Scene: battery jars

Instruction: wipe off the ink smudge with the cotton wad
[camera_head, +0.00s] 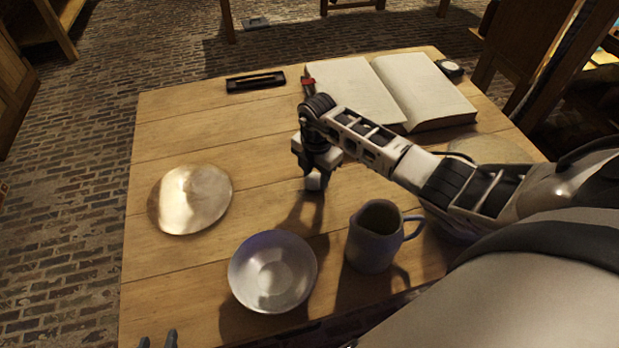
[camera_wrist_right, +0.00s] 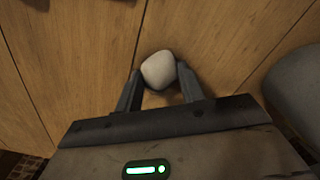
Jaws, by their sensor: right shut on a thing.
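My right gripper (camera_head: 314,176) is shut on the white cotton wad (camera_head: 313,182) over the middle of the table. The wad also shows between the fingers in the right wrist view (camera_wrist_right: 158,70), with wood planks behind it. I cannot tell whether the wad touches the table. I see no clear ink smudge in either view; the arm and its shadow hide part of the wood. My left gripper (camera_head: 158,341) shows only as two fingertips, spread apart and empty, at the bottom left edge of the head view.
On the table (camera_head: 160,115) are a shiny round lid (camera_head: 190,200), a pale bowl (camera_head: 272,270), a grey jug (camera_head: 372,240), a black pen tray (camera_head: 255,81) and an open book (camera_head: 425,90). The jug stands close to my right gripper.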

